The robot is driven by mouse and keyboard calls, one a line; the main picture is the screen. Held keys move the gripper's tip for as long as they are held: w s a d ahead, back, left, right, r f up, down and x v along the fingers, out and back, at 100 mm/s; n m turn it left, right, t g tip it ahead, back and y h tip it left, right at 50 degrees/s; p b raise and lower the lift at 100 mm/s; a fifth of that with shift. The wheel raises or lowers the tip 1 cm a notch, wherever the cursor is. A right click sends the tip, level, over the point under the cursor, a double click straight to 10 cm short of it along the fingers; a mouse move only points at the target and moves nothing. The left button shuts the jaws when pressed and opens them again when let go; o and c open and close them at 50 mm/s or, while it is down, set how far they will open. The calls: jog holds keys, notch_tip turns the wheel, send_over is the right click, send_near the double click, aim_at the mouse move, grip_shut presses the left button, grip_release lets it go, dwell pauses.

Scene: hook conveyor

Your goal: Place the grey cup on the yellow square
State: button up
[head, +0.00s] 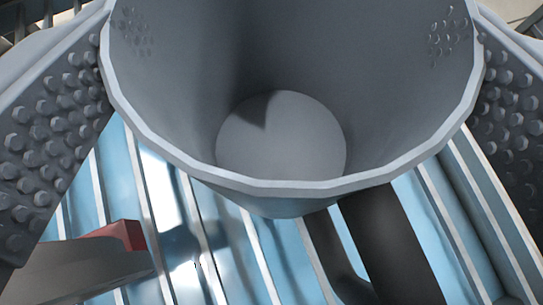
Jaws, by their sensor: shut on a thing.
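The grey cup (285,190) fills the upper middle of the head view, close to the camera. I look down through its open rim to its round bottom, and it looks empty. My gripper (290,110) is shut on the cup, with a dark, studded finger pad at its left side and another at its right side. The cup's far rim is cut off by the top of the picture. The yellow square is not in view.
A shiny light-blue ribbed surface (275,262) with pale ridges lies below the cup. A dark curved bar (392,240) shows under the cup, right of centre. A grey piece with a red end (85,268) is at lower left.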

aim_at(282, 203)
notch_tip(282, 203, down, 5)
jog(key=shift+f+b, duration=0.1)
jog(key=shift+b, duration=0.35)
jog(key=o, duration=1.4)
jog(key=shift+s+r, duration=0.2)
jog(key=shift+s, duration=0.1)
jog(key=p+v, duration=0.2)
jog(key=v, duration=0.9)
jog(key=shift+s, duration=0.3)
jog(key=shift+r, duration=0.1)
